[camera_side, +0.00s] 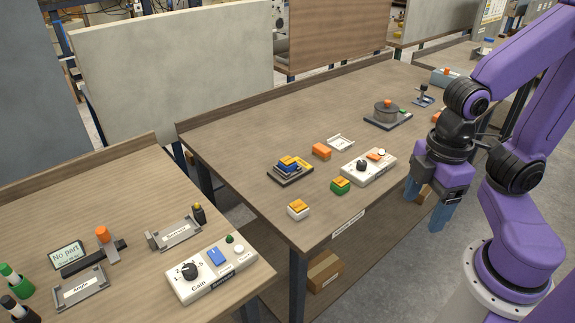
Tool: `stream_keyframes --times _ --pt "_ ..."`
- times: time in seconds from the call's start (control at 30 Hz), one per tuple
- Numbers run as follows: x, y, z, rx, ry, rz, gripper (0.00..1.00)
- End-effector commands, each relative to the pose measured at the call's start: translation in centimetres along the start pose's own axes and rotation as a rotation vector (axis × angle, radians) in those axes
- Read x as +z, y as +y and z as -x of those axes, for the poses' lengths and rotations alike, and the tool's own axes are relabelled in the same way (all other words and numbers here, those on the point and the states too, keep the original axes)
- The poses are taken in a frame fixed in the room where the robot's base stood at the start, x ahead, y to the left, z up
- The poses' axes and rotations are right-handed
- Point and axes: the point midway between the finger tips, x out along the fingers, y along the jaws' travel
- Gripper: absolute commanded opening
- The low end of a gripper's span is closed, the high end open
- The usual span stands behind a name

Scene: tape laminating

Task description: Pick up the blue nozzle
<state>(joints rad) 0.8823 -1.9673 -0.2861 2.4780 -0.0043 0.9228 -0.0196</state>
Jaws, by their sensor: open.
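I cannot make out a clear blue nozzle. A small blue piece (288,161) lies with yellow pieces in a stack on a dark square tray (289,179) on the middle table; its shape is too small to tell. My gripper (424,212) has blue fingers pointing down and apart, with nothing visible between them. It hangs by the front edge of the middle table, right of the white control box (368,167) and well away from the stack.
Near the stack are an orange block (321,151), a white-and-orange block (298,210), a green-and-orange block (340,186) and a white bracket (341,142). A round grey device (386,112) stands farther back. The left table holds a control panel (210,268). The middle table's back left is clear.

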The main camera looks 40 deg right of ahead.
Motion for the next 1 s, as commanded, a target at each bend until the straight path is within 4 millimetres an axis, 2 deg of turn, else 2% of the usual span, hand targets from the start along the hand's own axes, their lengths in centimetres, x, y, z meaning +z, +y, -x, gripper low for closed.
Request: stream_keyframes --times 0.17,0.27,0.4,0.6,0.8,1.0 --pt "-4.3 2.7 1.0 0.03 -0.02 0.053 0.74" --pt "-7.5 5.2 1.7 0.052 -0.041 0.097 0.74" --pt "-11.5 8.9 2.3 0.079 -0.075 0.158 0.74" --pt "-16.3 14.8 2.6 0.109 -0.135 0.238 0.74" --pt "-19.8 21.1 2.3 0.124 -0.206 0.309 0.74" --pt "-21.8 27.5 1.4 0.123 -0.283 0.374 0.74"
